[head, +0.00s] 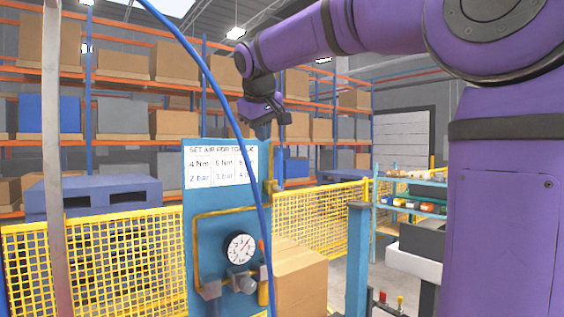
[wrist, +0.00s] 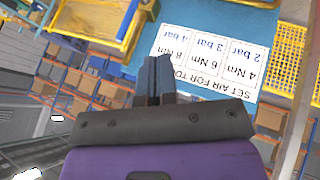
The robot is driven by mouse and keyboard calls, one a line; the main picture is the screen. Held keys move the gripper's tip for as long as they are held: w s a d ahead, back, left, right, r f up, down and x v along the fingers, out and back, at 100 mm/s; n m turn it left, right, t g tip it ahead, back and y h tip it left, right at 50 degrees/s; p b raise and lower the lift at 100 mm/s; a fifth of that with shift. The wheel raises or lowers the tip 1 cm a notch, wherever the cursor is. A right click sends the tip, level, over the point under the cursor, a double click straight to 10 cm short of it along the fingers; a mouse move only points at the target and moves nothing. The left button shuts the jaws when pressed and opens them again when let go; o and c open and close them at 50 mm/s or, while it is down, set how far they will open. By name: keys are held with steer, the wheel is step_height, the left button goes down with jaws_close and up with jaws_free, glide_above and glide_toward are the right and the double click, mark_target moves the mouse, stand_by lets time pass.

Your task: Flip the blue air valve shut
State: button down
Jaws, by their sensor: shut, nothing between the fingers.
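A blue panel (head: 228,195) stands upright in the head view, with yellow pipe along it and a brass-coloured fitting (head: 271,187) at its right edge. I cannot clearly make out a blue valve handle; blue on the blue panel, or the hose in front, may hide it. My gripper (head: 264,130) is above the panel's top right corner, fingers pointing down. In the wrist view the fingers of my gripper (wrist: 159,78) are together with nothing between them, in front of the panel (wrist: 200,20) beside its printed sign (wrist: 208,58). I see no contact with the panel.
A round gauge (head: 240,248) and a regulator (head: 240,280) sit low on the panel. A blue hose (head: 215,88) hangs across it. A cardboard box (head: 299,280) and yellow mesh fence (head: 318,218) are to the right. Racks stand behind.

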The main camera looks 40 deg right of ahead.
steer(key=shift+w+d+r, duration=0.1)
steer(key=shift+w+d, duration=0.15)
steer(key=w+d+f, duration=0.5)
steer(key=d+f, duration=0.2)
steer(key=f, duration=0.1)
steer(key=shift+w+d, duration=0.25)
steer(key=shift+w, duration=0.05)
stand_by(0.3)
steer(key=shift+d, duration=0.1)
